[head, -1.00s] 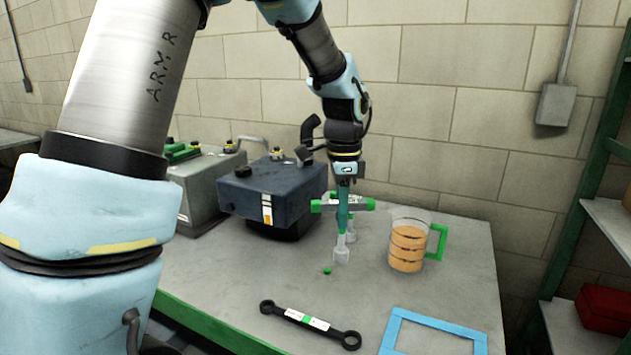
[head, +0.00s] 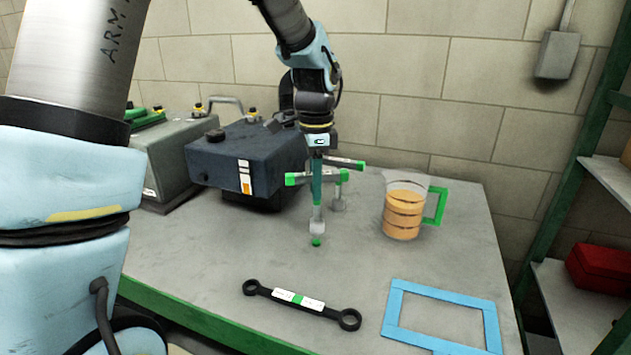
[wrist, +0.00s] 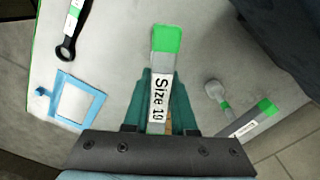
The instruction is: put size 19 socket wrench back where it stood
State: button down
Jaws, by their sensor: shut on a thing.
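My gripper (head: 316,176) is shut on the T-handled socket wrench (head: 317,205), a steel tool with green handle ends. It holds the wrench upright, socket down. In the wrist view the handle (wrist: 164,65) lies between the jaws; its label reads "Size 1" and a last digit that I cannot read surely. The small green spot (head: 316,243) on the bench is right below the socket in the head view; I cannot tell whether the socket touches the bench. A second similar wrench (head: 339,190) stands just behind and to the right; it also shows in the wrist view (wrist: 240,122).
A measuring jug (head: 403,213) of orange liquid stands to the right. A black ring spanner (head: 275,294) and a blue frame (head: 388,315) lie in front. A dark blue box (head: 222,163) stands close on the left. The bench (head: 220,255) is clear between them.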

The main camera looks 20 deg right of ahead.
jog(key=shift+f, duration=0.8)
dwell(0.4)
jog(key=shift+f+b, duration=0.5)
jog(key=shift+f, duration=0.6)
jog(key=c, duration=0.7)
grip_release()
jog(key=shift+o, duration=0.5)
jog(key=shift+a, duration=0.1)
jog(key=o, duration=0.5)
